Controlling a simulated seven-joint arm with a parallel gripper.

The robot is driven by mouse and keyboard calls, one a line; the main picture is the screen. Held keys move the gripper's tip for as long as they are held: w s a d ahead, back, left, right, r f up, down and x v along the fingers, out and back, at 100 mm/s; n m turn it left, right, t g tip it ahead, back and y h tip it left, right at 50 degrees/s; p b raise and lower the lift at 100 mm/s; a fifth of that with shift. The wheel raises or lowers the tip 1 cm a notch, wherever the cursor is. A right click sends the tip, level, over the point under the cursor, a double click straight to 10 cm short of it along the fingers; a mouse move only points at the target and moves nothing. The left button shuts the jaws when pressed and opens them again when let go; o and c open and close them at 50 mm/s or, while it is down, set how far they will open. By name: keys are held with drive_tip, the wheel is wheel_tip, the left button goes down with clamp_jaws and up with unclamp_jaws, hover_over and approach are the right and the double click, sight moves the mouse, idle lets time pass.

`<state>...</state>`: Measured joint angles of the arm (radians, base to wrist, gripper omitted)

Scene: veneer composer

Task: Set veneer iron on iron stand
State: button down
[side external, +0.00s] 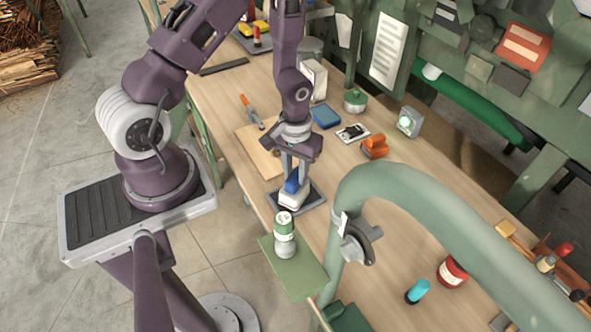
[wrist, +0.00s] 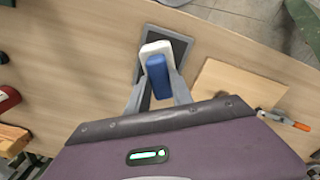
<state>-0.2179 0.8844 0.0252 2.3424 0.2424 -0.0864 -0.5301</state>
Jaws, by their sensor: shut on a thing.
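The veneer iron (side external: 292,200) has a white body and a blue handle. It also shows in the wrist view (wrist: 157,49). My gripper (side external: 293,178) points down and is shut on the blue handle, with one finger on each side in the wrist view (wrist: 158,82). The iron stand (side external: 314,197) looks like a flat dark grey plate with a rim on the bench. In the wrist view the iron overlaps the stand (wrist: 181,43). The iron looks level and very low over the stand; I cannot tell whether it touches it. The iron's underside is hidden.
A pale wooden board (side external: 258,150) with an orange-handled tool lies behind. An orange block (side external: 374,146) and a blue pad (side external: 326,116) lie to the right. A thick green pipe (side external: 430,205) arches in the foreground.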

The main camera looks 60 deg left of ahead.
drive_tip(key=shift+f, duration=0.15)
drive_tip(key=c, duration=1.1)
unclamp_jaws()
drive_tip(key=shift+o, duration=0.2)
drive_tip(key=shift+r, duration=3.55)
drive_tip(key=shift+r, duration=0.2)
drive_tip(key=s+d+r+m+t, duration=0.2)
drive_tip(key=r, duration=0.7)
drive_tip(key=s+d+r+m+t, duration=0.1)
drive_tip(key=r, duration=0.8)
drive_tip(key=s+d+r+m+t, duration=0.2)
drive_tip(key=s+d+r+m, duration=0.1)
drive_tip(key=s+r, duration=0.4)
drive_tip(key=s, duration=0.3)
drive_tip(key=shift+d+r+t, duration=0.3)
drive_tip(key=shift+d, duration=0.05)
